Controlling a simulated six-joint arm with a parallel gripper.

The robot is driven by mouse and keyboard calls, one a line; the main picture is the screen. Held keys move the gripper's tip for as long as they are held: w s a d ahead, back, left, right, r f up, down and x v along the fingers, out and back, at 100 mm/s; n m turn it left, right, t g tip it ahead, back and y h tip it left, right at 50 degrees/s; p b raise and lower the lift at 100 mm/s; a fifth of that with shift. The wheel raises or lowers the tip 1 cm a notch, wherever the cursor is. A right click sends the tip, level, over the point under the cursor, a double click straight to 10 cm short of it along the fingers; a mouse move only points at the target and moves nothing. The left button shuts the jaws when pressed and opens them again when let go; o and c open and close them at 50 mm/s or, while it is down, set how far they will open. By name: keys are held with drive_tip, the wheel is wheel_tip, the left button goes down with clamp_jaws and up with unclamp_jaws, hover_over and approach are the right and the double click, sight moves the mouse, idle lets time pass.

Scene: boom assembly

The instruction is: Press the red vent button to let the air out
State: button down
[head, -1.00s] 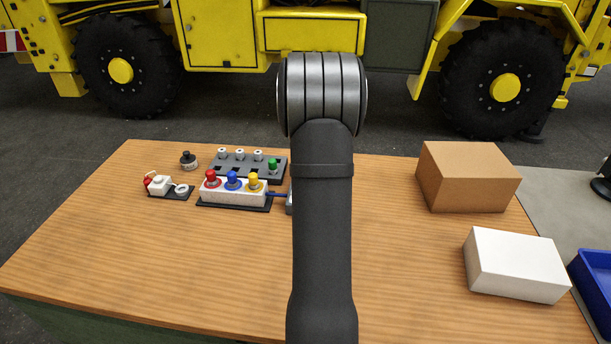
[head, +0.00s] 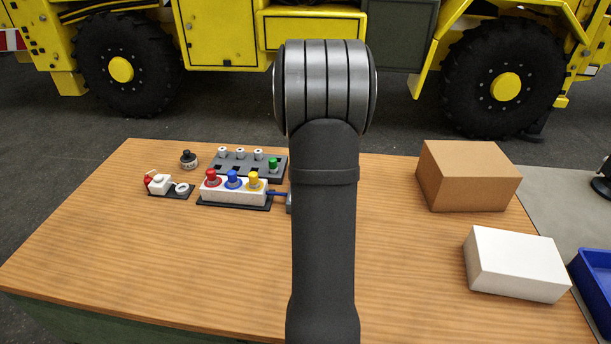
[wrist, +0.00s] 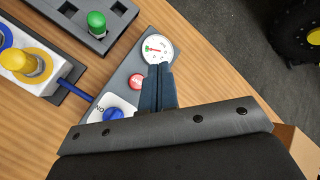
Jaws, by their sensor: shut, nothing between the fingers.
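The small red vent button (wrist: 136,82) sits on a grey panel (wrist: 128,70) in the wrist view, between a round white gauge (wrist: 157,50) and a blue knob (wrist: 113,114). My gripper (wrist: 160,66) is shut and empty, its dark fingertips just right of the red button and over the lower edge of the gauge in this view. I cannot tell their height above the panel. In the head view my own arm hides the gripper, the button and most of the panel.
A white block with red, blue and yellow knobs (head: 233,190) stands left of the panel, joined by a blue tube (wrist: 71,87). A grey rack (head: 250,166) with a green plug lies behind. A cardboard box (head: 468,177) and a white box (head: 515,263) stand at right.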

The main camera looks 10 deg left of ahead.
drive_tip(key=shift+f, duration=4.35)
drive_tip(key=shift+f, duration=0.1)
drive_tip(key=shift+f, duration=0.3)
drive_tip(key=shift+r, duration=0.1)
drive_tip(key=shift+r, duration=0.3)
drive_tip(key=shift+r, duration=2.5)
